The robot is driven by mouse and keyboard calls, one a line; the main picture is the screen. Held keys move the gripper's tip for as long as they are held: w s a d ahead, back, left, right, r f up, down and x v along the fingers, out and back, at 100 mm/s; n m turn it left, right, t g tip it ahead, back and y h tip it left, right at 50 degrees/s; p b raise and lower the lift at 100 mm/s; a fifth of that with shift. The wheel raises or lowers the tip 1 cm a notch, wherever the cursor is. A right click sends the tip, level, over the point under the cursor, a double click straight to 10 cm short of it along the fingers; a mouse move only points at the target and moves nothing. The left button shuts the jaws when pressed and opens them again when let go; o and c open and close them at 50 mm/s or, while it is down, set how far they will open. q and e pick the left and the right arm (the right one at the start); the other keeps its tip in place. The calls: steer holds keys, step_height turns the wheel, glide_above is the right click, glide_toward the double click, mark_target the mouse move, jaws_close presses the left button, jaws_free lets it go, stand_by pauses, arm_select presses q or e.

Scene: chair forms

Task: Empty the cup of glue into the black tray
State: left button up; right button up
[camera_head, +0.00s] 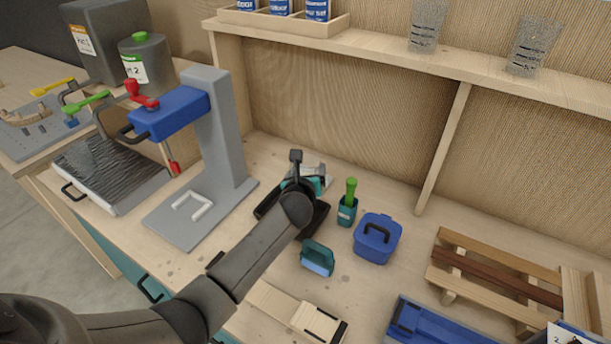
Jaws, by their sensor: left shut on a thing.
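My left arm comes in from the lower left. Its gripper (291,184) is over the black tray (318,215) on the bench. The gripper is shut on a teal thing that may be the cup of glue. My wrist hides most of it, so I cannot tell its tilt or contents. The arm also covers much of the tray; its dark right side and left corner show. A teal container (347,213) with a green-handled tool (351,188) stands right of the tray. My right gripper is not in view.
A grey stand with a blue head (172,112) stands left. A wooden slatted form (497,278) lies right. Glasses (428,27) stand on the shelf above.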

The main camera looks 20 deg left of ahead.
arm_select(q)
steer(key=shift+d+n+h+b, duration=0.1)
steer(key=shift+n+h+b, duration=0.5)
steer(key=shift+b, duration=0.4)
steer(key=shift+w+n+t+b, duration=0.1)
steer(key=shift+n+t+b, duration=0.3)
steer(key=shift+n+b, duration=0.45)
steer(key=n+b, duration=0.1)
steer(key=b, duration=0.1)
steer(key=t+h+b, duration=0.1)
steer(key=b, duration=0.1)
steer(key=shift+f+n, duration=0.3)
steer(key=shift+n, duration=0.05)
steer(key=b, duration=0.2)
steer(key=n+b, duration=0.1)
steer(key=b, duration=0.1)
steer(key=shift+a+f+n+t+h, duration=0.2)
steer(key=shift+f+n+t+h, duration=0.1)
steer(key=shift+f+h, duration=0.1)
steer(key=shift+r, duration=0.15)
steer(key=shift+a+f+n+b, duration=0.1)
steer(key=shift+f+n+b, duration=0.25)
steer(key=shift+n+b, duration=0.2)
steer(key=shift+s+a+f+n+t+b, duration=0.1)
steer(key=shift+s+f+n+t+b, duration=0.15)
steer(key=shift+n+t+b, duration=0.15)
steer(key=shift+a+f+n+h+b, duration=0.1)
steer(key=shift+f+n+h+b, duration=0.1)
steer(key=shift+n+h+b, duration=0.1)
